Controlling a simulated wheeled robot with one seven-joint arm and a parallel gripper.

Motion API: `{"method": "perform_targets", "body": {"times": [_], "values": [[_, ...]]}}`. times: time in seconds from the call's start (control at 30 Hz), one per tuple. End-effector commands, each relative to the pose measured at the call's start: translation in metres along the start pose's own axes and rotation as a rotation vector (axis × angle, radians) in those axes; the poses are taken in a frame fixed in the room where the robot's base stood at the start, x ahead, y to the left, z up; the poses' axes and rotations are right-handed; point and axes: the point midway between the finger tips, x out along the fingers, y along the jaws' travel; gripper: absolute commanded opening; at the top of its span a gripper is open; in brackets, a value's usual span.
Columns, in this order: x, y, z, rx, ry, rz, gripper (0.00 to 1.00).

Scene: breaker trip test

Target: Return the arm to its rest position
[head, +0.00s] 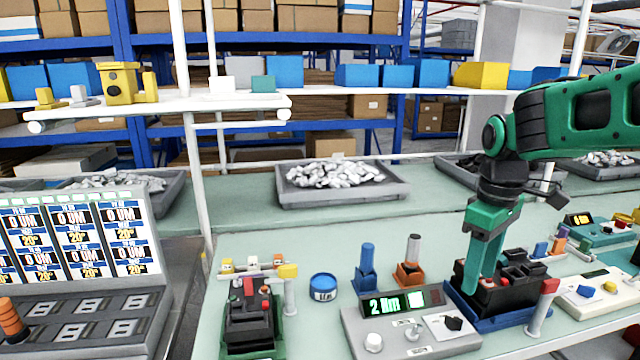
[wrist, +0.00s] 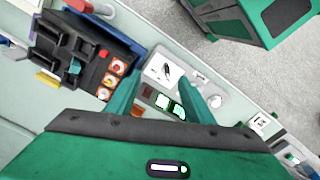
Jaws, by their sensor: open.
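My arm reaches in from the right in the head view, with my green gripper (head: 476,280) pointing down. Its fingers overlap the left side of a black breaker block (head: 515,277) on a blue base (head: 490,318); contact cannot be told. In the wrist view the two fingers of my gripper (wrist: 165,82) stand apart with nothing held between them. The black block (wrist: 72,58) lies to their left, with red and orange round parts. A grey test box (head: 400,335) with a green lit display stands left of the block; it also shows beyond the fingers in the wrist view (wrist: 205,72).
Another black breaker (head: 250,318) stands at the left on the bench. A blue round tub (head: 323,287), a blue post (head: 367,262) and an orange-based post (head: 411,262) stand behind the test box. A grey tray of metal parts (head: 340,180) sits farther back. Open bench lies between.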

Motion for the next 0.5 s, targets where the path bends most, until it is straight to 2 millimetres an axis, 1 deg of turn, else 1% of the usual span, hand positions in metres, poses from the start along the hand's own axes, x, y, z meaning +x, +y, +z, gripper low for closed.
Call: {"method": "perform_targets", "body": {"times": [0.03, 0.17, 0.27, 0.3, 0.37, 0.4, 0.5], "values": [[0.002, 0.002, 0.015, 0.061, -0.001, 0.000, 0.48], [0.009, 0.006, 0.055, 0.242, -0.003, 0.002, 0.48], [0.018, 0.005, 0.094, 0.421, -0.003, 0.001, 0.48], [0.022, 0.003, 0.112, 0.507, -0.003, 0.000, 0.48], [0.031, -0.003, 0.142, 0.653, -0.003, -0.002, 0.48], [0.038, -0.007, 0.161, 0.749, -0.003, -0.005, 0.48], [0.053, -0.021, 0.199, 0.955, -0.003, -0.012, 0.48]]}}
